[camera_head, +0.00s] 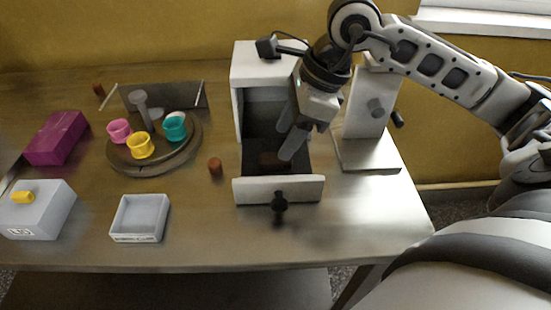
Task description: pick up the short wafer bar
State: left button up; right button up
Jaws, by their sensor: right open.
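A small brown bar (268,158), which looks like the wafer bar, lies on the dark floor of an open white drawer (278,190). It is partly covered by my right gripper, so its full length is hard to judge. My right gripper (287,138) is open and points down into the drawer, with one fingertip close beside the bar. I cannot tell whether it touches the bar. My left gripper is out of view.
A turntable (153,160) bears pink, yellow and teal cups. A brown piece (215,167) stands left of the drawer. A white tray (139,218), grey box (38,212), purple box (56,138) and upright stand (368,150) are nearby. The front middle is clear.

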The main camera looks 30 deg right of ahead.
aim_at(275, 157)
jog(key=x, duration=0.4)
jog(key=shift+s+f, duration=0.15)
jog(key=shift+f, duration=0.2)
jog(key=c, duration=0.9)
jog(key=shift+o, duration=0.2)
jog(key=shift+r, duration=0.1)
